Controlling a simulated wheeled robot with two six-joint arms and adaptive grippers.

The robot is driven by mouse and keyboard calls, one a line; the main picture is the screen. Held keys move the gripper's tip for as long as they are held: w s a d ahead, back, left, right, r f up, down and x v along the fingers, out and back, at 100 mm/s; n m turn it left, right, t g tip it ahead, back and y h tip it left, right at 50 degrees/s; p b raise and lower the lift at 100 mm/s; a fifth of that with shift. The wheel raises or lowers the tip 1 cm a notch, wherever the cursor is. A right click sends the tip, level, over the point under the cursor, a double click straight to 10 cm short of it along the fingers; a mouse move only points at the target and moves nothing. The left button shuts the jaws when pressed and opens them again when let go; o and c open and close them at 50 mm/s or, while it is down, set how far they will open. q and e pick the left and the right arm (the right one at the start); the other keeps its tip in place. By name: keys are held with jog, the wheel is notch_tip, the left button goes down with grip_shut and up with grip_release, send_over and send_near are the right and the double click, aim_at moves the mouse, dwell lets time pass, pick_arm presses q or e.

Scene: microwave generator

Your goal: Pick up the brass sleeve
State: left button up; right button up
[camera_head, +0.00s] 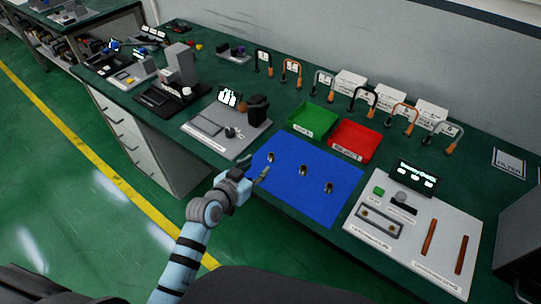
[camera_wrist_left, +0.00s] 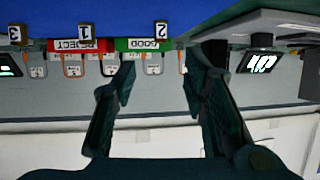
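Three small, dark-and-brass pieces stand apart on the blue mat (camera_head: 285,193): a left one (camera_head: 271,157), a middle one (camera_head: 303,170) and a right one (camera_head: 329,188). They are too small to tell which is the brass sleeve. In the left wrist view, which is upside down, number tags 3 (camera_wrist_left: 15,34), 1 (camera_wrist_left: 86,31) and 2 (camera_wrist_left: 161,30) show at the mat's edge. My left gripper (camera_head: 254,167) is over the mat's left edge, left of the left piece. Its fingers (camera_wrist_left: 160,75) are spread, with nothing between them. My right gripper is not in view.
Behind the mat stand a green tray (camera_head: 313,120) and a red tray (camera_head: 355,141). A grey fixture board (camera_head: 226,125) lies to the left, and a white panel (camera_head: 413,230) with a display lies to the right. Curved hooked tools (camera_head: 362,98) line the back.

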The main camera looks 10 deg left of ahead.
aim_at(271, 154)
pick_arm(q)
jog(key=b+x, duration=0.2)
jog(key=x, duration=0.7)
jog(key=shift+w+f, duration=0.2)
jog(key=shift+f, duration=0.1)
jog(key=shift+w+d, duration=0.1)
jog(key=shift+w, duration=0.15)
grip_shut()
